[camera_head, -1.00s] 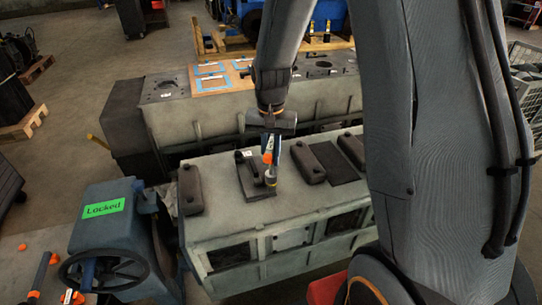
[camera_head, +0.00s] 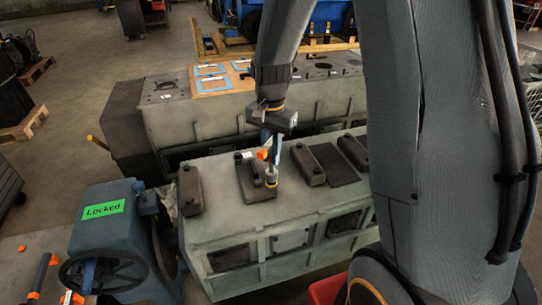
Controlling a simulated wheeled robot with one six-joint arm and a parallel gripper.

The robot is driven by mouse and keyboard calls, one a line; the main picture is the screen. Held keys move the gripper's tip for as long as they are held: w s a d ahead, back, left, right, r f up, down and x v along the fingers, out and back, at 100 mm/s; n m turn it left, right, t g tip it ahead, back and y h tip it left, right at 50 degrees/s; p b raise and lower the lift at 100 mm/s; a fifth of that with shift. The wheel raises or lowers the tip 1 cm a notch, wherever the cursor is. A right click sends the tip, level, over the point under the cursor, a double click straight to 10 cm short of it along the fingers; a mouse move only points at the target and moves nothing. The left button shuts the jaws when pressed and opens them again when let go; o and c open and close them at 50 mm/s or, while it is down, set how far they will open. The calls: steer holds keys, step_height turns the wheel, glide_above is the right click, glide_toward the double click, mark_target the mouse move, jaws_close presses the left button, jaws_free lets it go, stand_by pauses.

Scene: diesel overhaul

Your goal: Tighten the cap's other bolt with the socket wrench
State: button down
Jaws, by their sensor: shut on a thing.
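My gripper (camera_head: 274,136) is shut on the socket wrench (camera_head: 264,154), which has an orange part and a yellow band near its lower end. The wrench reaches down to the right side of the dark cap (camera_head: 250,170), which sits on a dark plate on top of the grey engine block. The wrench's lower end is at or just above the cap's right end; I cannot tell whether it touches the bolt. The bolts themselves are too small or hidden to see.
Several dark covers stand on the block, one at its left (camera_head: 190,190) and another right of the cap (camera_head: 308,164). A blue machine with a green "Locked" sign (camera_head: 103,209) and a handwheel (camera_head: 103,272) stands at left. A second block (camera_head: 210,125) lies behind.

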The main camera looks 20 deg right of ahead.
steer(key=n, duration=0.4)
steer(key=shift+n, duration=0.4)
steer(key=n, duration=1.2)
steer(key=shift+d, duration=0.1)
steer(key=n, duration=0.4)
steer(key=shift+w+n, duration=0.1)
steer(key=shift+n, duration=0.2)
steer(key=n, duration=0.8)
steer(key=shift+n, duration=1.9)
steer(key=shift+f, duration=0.15)
